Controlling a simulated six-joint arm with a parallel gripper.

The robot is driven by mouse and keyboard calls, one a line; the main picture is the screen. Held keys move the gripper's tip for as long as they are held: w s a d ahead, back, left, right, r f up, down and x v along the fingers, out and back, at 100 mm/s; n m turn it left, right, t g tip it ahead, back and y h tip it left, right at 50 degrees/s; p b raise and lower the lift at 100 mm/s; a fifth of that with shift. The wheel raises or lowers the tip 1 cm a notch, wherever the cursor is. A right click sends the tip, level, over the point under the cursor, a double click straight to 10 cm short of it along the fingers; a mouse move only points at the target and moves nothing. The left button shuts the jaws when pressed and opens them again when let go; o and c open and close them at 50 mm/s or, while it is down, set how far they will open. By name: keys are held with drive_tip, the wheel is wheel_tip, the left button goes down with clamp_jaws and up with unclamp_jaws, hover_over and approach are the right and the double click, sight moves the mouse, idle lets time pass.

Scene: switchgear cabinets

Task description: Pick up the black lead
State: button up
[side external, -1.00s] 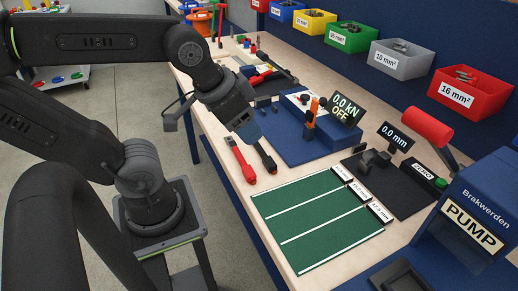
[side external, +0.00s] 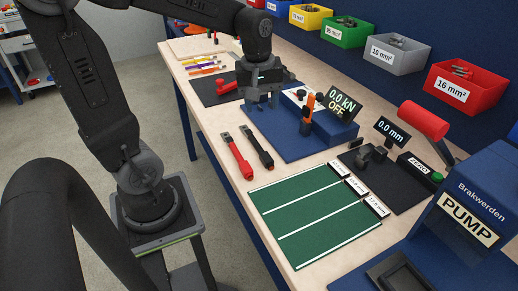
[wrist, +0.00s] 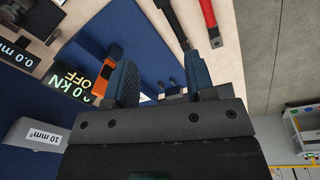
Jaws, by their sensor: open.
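The black lead (side external: 257,147) lies on the wooden table beside the red lead (side external: 238,156), left of the green mat. In the wrist view the black lead (wrist: 172,18) runs from the top edge down toward the right fingertip, and the red lead (wrist: 208,18) is to its right. My gripper (side external: 262,98) points down over the left end of the blue platform, beyond the leads and apart from them. In the wrist view my gripper (wrist: 158,62) has its two blue fingers apart, with no held object visible between them.
The blue platform (side external: 295,145) carries an orange-and-black tool (side external: 309,115) and the kN display (side external: 344,104), close right of my gripper. A black mat (side external: 212,92) lies to the left. The green striped mat (side external: 300,212) is clear. Labelled bins line the back.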

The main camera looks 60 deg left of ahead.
drive_tip(key=w+a+f+n+g, duration=0.1)
drive_tip(key=w+a+f+n, duration=0.1)
drive_tip(key=a+f+n, duration=0.15)
hover_over(259, 146)
wheel_tip(259, 146, down, 7)
drive_tip(key=shift+w+d+f, duration=0.15)
drive_tip(key=shift+s+a+f, duration=0.15)
drive_tip(key=shift+f, duration=1.2)
drive_tip(key=shift+s+a+f, duration=0.1)
drive_tip(key=shift+f, duration=1.25)
drive_tip(key=shift+c, duration=0.2)
drive_tip(key=shift+r, duration=0.1)
clamp_jaws()
